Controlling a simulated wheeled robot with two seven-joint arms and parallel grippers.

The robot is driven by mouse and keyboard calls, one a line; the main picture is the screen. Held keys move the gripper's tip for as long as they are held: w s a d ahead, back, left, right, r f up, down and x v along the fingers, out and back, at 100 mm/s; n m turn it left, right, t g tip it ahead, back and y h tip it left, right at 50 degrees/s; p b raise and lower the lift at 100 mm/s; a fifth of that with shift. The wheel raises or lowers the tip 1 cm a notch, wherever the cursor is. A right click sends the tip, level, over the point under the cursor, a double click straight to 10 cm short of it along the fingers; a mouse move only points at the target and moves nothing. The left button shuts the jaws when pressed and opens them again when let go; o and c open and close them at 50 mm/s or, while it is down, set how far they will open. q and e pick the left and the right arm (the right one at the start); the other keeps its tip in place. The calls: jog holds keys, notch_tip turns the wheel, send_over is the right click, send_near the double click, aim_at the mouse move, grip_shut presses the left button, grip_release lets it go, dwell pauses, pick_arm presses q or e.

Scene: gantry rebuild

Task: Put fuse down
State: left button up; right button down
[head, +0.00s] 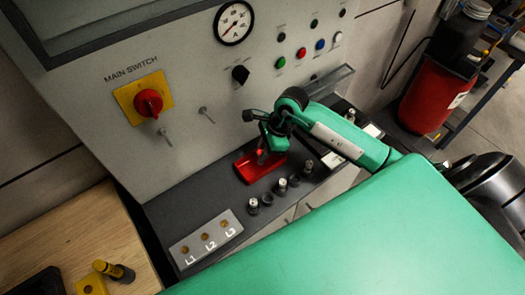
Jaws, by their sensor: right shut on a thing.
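My right gripper (263,146) reaches in from the right and points down over the small red tray (248,174) on the dark ledge of the cabinet. It is shut on a small, thin fuse (260,157), which is mostly hidden by the fingers and shows red near its top. The fuse is upright at the tray; I cannot tell whether it touches the tray floor. My left gripper is not in view.
On the ledge are several dark cylinders with pale tops (281,186) and a grey L1-L2-L3 block (205,238). Behind rises the panel with the red main switch (149,103). A wooden bench (70,240) holds a yellow-black tool (114,271).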

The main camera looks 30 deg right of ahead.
jog(key=c, duration=1.3)
grip_release()
